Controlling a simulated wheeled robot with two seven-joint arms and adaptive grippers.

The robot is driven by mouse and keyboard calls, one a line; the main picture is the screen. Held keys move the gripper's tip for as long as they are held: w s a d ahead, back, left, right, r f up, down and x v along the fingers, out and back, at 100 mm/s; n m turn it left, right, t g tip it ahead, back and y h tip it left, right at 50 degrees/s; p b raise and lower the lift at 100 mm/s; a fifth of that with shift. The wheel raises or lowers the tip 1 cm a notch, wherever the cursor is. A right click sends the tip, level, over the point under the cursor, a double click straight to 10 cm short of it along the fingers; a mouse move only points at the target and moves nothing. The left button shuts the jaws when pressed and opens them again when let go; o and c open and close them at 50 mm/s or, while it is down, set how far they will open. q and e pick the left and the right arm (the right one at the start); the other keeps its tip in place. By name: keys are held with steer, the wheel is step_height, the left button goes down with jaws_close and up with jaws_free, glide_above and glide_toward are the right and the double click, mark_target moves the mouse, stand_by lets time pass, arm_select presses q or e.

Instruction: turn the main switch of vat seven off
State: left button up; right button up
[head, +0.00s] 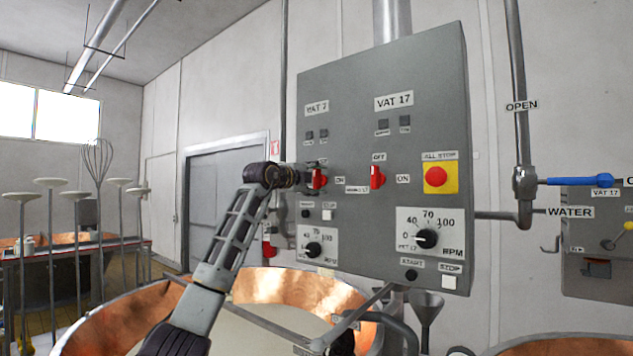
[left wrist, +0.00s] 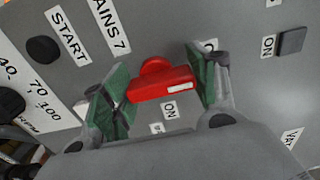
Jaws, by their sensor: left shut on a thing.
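The red vat 7 main switch (head: 319,179) sits on the left side of the grey control panel (head: 345,110), under the VAT 7 label. My left gripper (head: 303,178) reaches it from the left and is shut on it. In the left wrist view the red handle (left wrist: 163,84) lies between the two green finger pads (left wrist: 160,90). Its white-striped end points up the panel, near a label partly hidden by a finger. The ON label (left wrist: 170,110) is beside the handle. My right gripper is not in view.
The similar VAT 17 switch (head: 377,177) and the red all-stop button (head: 435,177) are to the right on the same panel. RPM knobs (head: 427,238) are below. A copper vat (head: 110,322) stands in front, under my left arm. A blue-handled water valve (head: 580,181) is at right.

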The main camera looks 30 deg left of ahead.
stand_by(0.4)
arm_select(q)
steer(key=o, duration=1)
steer(key=shift+a, duration=0.1)
steer(key=shift+s+a, duration=0.2)
steer(key=shift+s, duration=2.8)
steer(key=shift+s+a, duration=0.2)
steer(key=shift+s, duration=2.8)
steer(key=shift+f, duration=0.1)
